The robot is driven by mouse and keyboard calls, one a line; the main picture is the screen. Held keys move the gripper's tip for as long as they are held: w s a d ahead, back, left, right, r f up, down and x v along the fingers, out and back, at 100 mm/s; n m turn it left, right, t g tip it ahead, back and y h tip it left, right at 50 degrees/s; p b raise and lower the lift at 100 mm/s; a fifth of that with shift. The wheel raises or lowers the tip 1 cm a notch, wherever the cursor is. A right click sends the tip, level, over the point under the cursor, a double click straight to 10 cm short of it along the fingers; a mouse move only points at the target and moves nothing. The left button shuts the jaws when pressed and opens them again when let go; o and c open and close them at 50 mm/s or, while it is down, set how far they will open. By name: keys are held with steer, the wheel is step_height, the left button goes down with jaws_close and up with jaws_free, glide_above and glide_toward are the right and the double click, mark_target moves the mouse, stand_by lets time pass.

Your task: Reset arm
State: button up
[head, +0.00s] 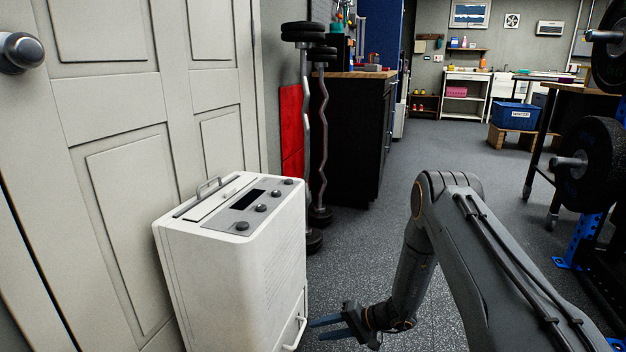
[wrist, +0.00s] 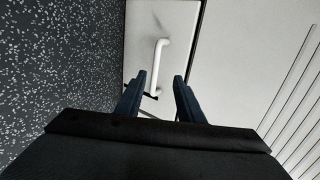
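My gripper (head: 328,328) is low over the floor at the lower middle of the head view, just right of a white box-shaped appliance (head: 270,270). The fingers appear apart from the handle. My arm bends down from the right side of the head view.
A panelled white door (head: 115,130) stands behind the appliance at left. Curl bars (head: 322,140) lean near a dark cabinet (head: 355,135). A rack with weight plates (head: 588,165) is at right. A blue bin (head: 515,116) is farther back. Speckled floor (head: 450,150) is clear in the middle.

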steer(key=s+d+r+n+h, duration=0.1)
steer(key=s+d+r+h, duration=0.35)
steer(key=s+r, duration=0.5)
steer(key=s+d+r+n+h, duration=0.1)
steer(key=s+d+r+h, duration=0.35)
steer(key=r, duration=0.75)
steer(key=s+d+r+n+h, duration=0.1)
steer(key=s+d+r+h, duration=0.1)
steer(key=s+d+r, duration=0.7)
steer(key=s+a+r+n+g+y, duration=0.1)
steer(key=s+a+r+n+g, duration=0.15)
steer(key=s+a+r, duration=0.5)
steer(key=s+a+r+n+g+y, duration=0.1)
steer(key=s+a+r+n, duration=0.25)
steer(key=s+a, duration=0.85)
steer(key=w+d+r+m+p, duration=0.1)
steer(key=d+r+m+p, duration=0.1)
steer(key=d+r+p, duration=0.3)
steer(key=d+r+m+h+p, duration=0.1)
steer(key=d+r+p, duration=0.5)
steer(key=r+p, duration=0.7)
steer(key=w+d+r+m+h+p, duration=0.1)
steer(key=d+r+p, duration=0.5)
steer(key=p, duration=1.2)
step_height(320, 180, up, 3)
steer(key=shift+w+d+r+m+p, duration=0.1)
steer(key=shift+w+d+m+p, duration=0.2)
steer(key=shift+m, duration=0.5)
steer(key=shift+t, duration=0.25)
